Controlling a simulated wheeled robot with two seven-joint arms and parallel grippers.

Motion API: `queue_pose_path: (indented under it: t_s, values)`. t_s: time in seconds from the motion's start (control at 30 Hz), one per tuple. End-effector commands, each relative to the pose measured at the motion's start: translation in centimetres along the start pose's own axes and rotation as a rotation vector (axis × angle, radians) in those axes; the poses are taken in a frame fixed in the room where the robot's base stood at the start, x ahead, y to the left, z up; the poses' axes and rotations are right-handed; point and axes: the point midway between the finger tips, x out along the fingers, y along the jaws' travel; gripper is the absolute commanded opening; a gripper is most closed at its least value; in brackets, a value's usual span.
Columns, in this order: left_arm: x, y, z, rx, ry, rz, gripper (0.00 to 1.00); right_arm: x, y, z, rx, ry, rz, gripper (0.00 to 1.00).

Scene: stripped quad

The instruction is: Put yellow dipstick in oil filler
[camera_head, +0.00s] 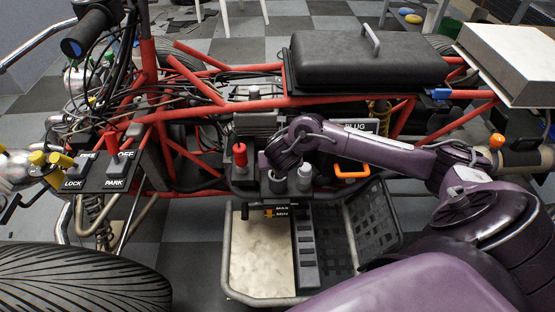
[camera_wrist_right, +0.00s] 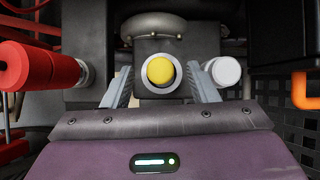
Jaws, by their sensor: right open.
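The yellow dipstick's round head (camera_wrist_right: 160,71) shows end-on in the right wrist view. It sits inside a pale ring on a dark fitting, which looks like the oil filler (camera_wrist_right: 158,50). My right gripper (camera_wrist_right: 161,85) is open, with one finger on each side of the yellow head and gaps between. In the head view my right gripper (camera_head: 279,160) is over the dark fitting (camera_head: 277,182) and hides the yellow head. I cannot tell how deep the dipstick sits. My left gripper is not in view.
A red knob (camera_wrist_right: 40,67) stands left of the fitting and a white cap (camera_wrist_right: 227,71) close on its right. An orange handle (camera_head: 352,171) is farther right. Red frame tubes (camera_head: 180,110) and the black seat (camera_head: 365,62) lie behind. A MAX/MIN gauge (camera_head: 280,211) is below.

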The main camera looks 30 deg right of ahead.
Motion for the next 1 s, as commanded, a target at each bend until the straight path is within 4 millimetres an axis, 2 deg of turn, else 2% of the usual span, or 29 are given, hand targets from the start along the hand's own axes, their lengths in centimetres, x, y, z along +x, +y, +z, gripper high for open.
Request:
queue_pose_path:
  t_s: [0.03,0.2,0.8,0.87,0.93,1.0]
  values:
    - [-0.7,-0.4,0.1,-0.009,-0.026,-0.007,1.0,-1.2,0.0,0.2,-0.002,0.0,0.002,0.53]
    - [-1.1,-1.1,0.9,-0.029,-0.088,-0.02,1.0,-2.7,0.0,0.1,0.001,0.0,0.0,0.53]
    - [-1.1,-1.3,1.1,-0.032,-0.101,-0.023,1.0,-2.8,0.1,-0.1,0.003,0.001,0.001,0.53]
    - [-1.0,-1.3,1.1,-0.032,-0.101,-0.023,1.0,-2.8,0.5,-0.6,0.019,0.006,0.01,0.53]
    - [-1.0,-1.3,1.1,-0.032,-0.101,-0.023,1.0,-3.0,1.8,-2.1,0.07,0.022,0.036,0.53]
    - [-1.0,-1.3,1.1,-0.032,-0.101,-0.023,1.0,-3.3,4.0,-4.7,0.182,0.053,0.077,0.53]
